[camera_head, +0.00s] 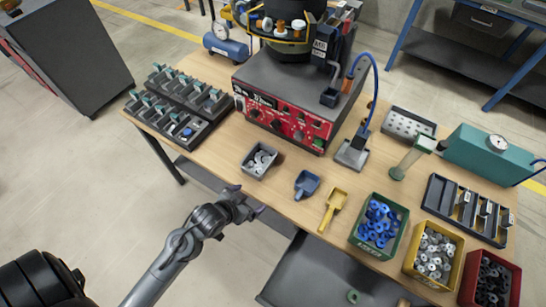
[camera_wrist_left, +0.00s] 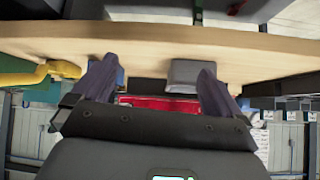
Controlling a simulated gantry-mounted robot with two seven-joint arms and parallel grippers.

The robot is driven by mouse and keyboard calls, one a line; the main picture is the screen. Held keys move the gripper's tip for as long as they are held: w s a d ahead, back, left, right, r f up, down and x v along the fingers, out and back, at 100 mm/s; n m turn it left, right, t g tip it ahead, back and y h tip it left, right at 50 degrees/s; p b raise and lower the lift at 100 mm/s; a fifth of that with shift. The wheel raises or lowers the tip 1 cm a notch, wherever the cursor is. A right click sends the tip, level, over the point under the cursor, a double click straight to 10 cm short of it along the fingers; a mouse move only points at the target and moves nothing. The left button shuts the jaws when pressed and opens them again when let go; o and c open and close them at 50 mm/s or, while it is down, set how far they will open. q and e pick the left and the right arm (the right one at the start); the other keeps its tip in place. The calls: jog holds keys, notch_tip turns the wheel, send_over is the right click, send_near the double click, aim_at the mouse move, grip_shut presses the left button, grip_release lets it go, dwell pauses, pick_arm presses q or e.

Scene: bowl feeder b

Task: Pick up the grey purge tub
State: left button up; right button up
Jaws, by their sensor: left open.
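The grey purge tub (camera_head: 252,172) is a small open grey tub with metal parts in it. It stands near the front edge of the wooden table, left of a blue scoop (camera_head: 306,184). My left gripper (camera_head: 249,202) is open and empty, in front of the table edge and apart from the tub. In the left wrist view the picture is upside down. There the tub (camera_wrist_left: 190,76) shows as a grey block between the open fingers (camera_wrist_left: 155,82), closer to the right one. My right gripper is not in view.
A yellow scoop (camera_head: 334,206) and green, yellow and red bins of parts line the table's front to the right. The feeder's red control panel (camera_head: 283,121) stands behind the tub. A rack of dark green-topped parts (camera_head: 178,110) is at left. Bare wood surrounds the tub.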

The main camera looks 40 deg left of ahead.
aim_at(260, 164)
pick_arm(q)
jog(key=w+a+t+p, duration=0.1)
jog(key=w+a, duration=0.1)
jog(key=w, duration=0.1)
jog(key=w+a+r+n+t+p, duration=0.1)
jog(key=w+a+p, duration=0.1)
jog(key=w, duration=0.2)
jog(key=w+a+r+t+p, duration=0.1)
jog(key=w+a+p, duration=0.1)
jog(key=w, duration=0.1)
jog(key=shift+w+a+n+y, duration=0.25)
jog(key=shift+a+n+y, duration=0.05)
jog(key=shift+a+n, duration=0.1)
jog(key=x, duration=0.2)
jog(key=b+x, duration=0.1)
jog(key=x, duration=0.1)
jog(key=shift+s+d+f, duration=0.15)
jog(key=shift+f, duration=0.15)
jog(key=shift+w+f, duration=0.3)
jog(key=shift+w, duration=0.3)
jog(key=c, duration=0.9)
jog(key=shift+o, duration=0.2)
